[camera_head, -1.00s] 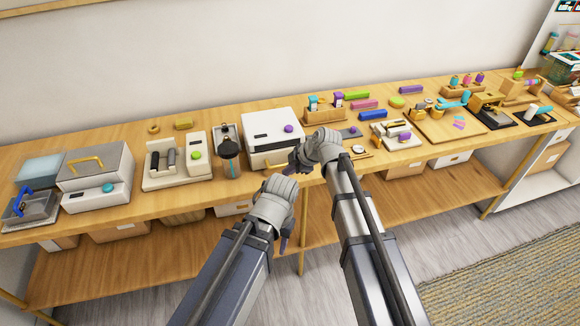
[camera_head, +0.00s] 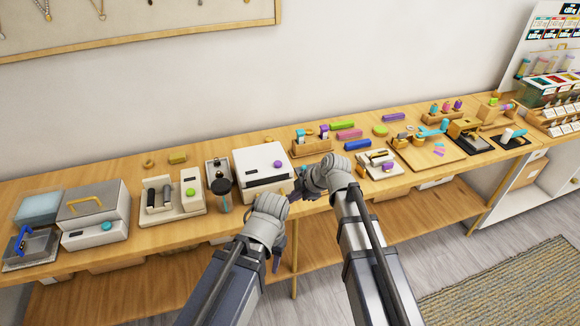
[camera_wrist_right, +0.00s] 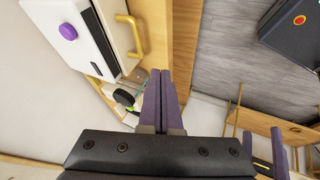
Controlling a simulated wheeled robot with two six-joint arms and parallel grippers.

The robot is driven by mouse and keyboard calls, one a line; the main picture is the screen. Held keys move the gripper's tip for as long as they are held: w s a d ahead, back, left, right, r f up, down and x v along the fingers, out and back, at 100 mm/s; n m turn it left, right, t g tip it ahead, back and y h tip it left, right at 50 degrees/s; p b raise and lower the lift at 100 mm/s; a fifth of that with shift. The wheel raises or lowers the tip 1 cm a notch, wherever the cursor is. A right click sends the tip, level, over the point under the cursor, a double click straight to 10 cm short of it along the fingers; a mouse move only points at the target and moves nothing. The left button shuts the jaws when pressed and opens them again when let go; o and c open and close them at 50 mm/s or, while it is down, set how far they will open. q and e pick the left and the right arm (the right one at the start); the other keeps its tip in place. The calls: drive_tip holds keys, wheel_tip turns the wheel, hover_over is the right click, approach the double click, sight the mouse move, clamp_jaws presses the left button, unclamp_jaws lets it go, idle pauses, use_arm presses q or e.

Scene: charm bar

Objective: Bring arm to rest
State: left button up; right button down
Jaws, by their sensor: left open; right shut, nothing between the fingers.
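My right gripper (camera_head: 294,194) is at the front edge of the table, by the white machine with a purple knob (camera_head: 250,161). Its two dark purple fingers (camera_wrist_right: 160,98) are together and empty in the right wrist view. My left gripper (camera_head: 276,258) hangs lower, in front of the table edge and pointing down. It is open, with nothing seen in it; its fingers are small in the head view. Both arms reach in from the bottom of the head view.
The long wooden table (camera_head: 130,262) holds a grey box with a yellow handle (camera_head: 92,205), a dark-lidded tumbler (camera_head: 222,192) and a wooden tray (camera_head: 425,158). The white machine (camera_wrist_right: 62,12) shows close in the right wrist view. Grey floor (camera_head: 350,310) lies open in front.

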drive_tip(key=s+d+f+m+g+h, duration=0.1)
drive_tip(key=s+d+m+g+h, duration=0.1)
drive_tip(key=s+m, duration=0.6)
drive_tip(key=s+d+f+m+g+h, duration=0.2)
drive_tip(key=s+m+h, duration=0.3)
drive_tip(key=s+m, duration=0.3)
drive_tip(key=s+d, duration=0.1)
drive_tip(key=s, duration=0.3)
drive_tip(key=shift+f+m, duration=0.3)
